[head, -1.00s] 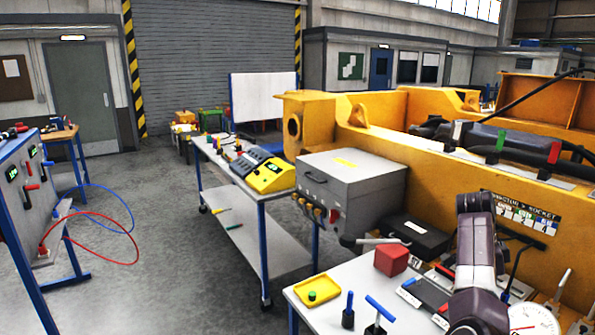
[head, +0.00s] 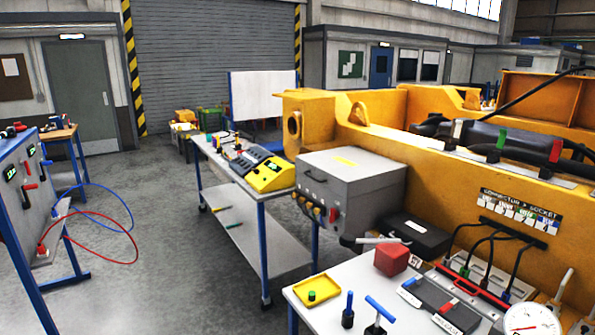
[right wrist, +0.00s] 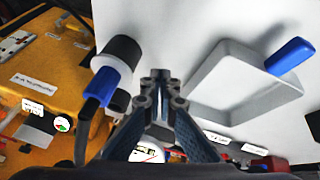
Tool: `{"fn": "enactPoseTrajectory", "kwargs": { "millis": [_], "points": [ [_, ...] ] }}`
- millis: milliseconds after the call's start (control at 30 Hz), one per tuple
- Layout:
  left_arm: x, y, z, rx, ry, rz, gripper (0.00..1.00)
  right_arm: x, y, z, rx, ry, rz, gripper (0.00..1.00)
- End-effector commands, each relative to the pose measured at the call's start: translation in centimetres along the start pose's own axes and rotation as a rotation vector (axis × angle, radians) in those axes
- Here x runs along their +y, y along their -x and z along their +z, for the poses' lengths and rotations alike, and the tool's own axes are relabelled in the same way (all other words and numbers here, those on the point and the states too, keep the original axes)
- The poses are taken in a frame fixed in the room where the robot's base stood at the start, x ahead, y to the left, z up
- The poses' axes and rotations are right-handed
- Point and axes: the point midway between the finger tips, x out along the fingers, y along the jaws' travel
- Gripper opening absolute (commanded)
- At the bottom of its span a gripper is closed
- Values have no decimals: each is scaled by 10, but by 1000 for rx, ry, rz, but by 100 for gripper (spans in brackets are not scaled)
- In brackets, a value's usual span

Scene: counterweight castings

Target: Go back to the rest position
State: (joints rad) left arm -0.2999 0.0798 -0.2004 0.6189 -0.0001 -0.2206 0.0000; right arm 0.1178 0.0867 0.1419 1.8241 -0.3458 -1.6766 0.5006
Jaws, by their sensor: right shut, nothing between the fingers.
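My right gripper (right wrist: 160,85) shows only in the right wrist view. Its two dark fingers meet at the tips with nothing between them. Beyond and around it there is a pale flat surface (right wrist: 190,30) with a grey square-rimmed frame or tray (right wrist: 235,112) to the right. A white and black cylinder (right wrist: 120,65) and a blue piece (right wrist: 102,88) with a dark cable are close to the left of the fingers in the picture. Whether they touch the fingers I cannot tell. Neither gripper shows in the head view.
A white table (head: 310,312) at front right holds a yellow tray (head: 317,290), a red cube (head: 391,260), blue-handled tools and a gauge (head: 530,321). Behind it stand a yellow casting (head: 430,180) and a grey box (head: 352,185). The floor (head: 170,250) at left centre is clear.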

Motion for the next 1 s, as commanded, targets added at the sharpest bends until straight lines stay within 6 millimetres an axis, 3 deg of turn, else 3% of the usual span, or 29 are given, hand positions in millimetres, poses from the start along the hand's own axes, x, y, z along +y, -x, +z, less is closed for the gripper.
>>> {"fn": "enactPoseTrajectory", "kwargs": {
  "millis": [33, 200, 400, 800, 1000],
  "points": [
    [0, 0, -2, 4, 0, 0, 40, 1, 3, 27, 0, 90, -30, 0],
    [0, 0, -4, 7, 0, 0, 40, -7, 29, 105, -2, 373, -165, 0],
    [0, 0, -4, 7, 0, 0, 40, -12, 63, 167, -9, 577, -293, 0],
    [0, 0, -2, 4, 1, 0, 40, -10, 125, 247, -24, 813, -490, 0],
    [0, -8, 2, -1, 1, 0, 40, -27, 84, 260, -38, 819, -486, 0]
  ]
}}
